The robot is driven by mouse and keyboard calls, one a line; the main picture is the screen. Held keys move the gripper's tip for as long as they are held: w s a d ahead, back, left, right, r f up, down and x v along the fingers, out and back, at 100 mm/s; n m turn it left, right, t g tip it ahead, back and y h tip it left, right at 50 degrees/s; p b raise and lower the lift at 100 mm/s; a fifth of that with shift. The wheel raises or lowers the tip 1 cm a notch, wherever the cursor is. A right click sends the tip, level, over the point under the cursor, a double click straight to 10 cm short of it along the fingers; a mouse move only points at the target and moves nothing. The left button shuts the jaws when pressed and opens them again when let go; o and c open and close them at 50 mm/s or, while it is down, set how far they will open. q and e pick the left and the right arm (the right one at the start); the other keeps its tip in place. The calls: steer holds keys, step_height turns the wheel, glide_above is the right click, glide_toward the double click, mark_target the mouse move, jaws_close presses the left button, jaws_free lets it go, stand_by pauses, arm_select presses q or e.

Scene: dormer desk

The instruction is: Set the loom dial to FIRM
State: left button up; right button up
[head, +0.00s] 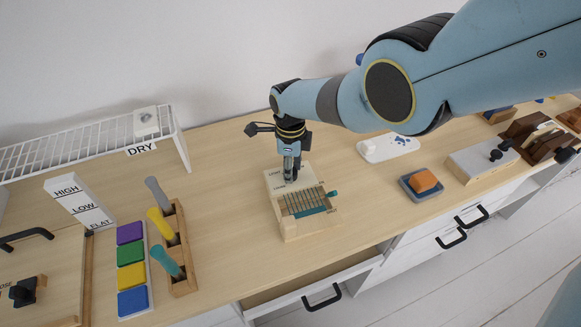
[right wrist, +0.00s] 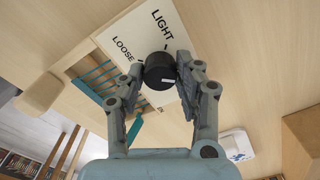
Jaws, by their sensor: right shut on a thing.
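The loom (head: 290,226) is a small pale wooden block with teal parts and strings, standing mid-desk. Its dial (right wrist: 160,70) is a round black knob on a white plate (right wrist: 145,33). The plate reads LIGHT and LOOSE in the right wrist view; I see no FIRM label there, and part of the plate is hidden. A small white mark shows on the dial's lower right side; which label it points at, I cannot tell. My right gripper (head: 290,172) points down over the loom's back part. In the right wrist view its fingertips (right wrist: 160,75) are closed on either side of the dial.
A wooden rack (head: 180,285) with coloured handles and a strip of coloured blocks (head: 131,254) stand left of the loom. A blue tray with an orange block (head: 424,180) and a white board (head: 388,147) lie to the right. Bare desk surrounds the loom.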

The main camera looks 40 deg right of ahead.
steer(key=shift+m, duration=0.6)
steer(key=o, duration=1.2)
steer(key=shift+c, duration=0.2)
steer(key=shift+r, duration=0.1)
steer(key=shift+w+r, duration=0.1)
steer(key=shift+r, duration=0.5)
step_height(320, 180, up, 11)
steer(key=shift+f, duration=0.2)
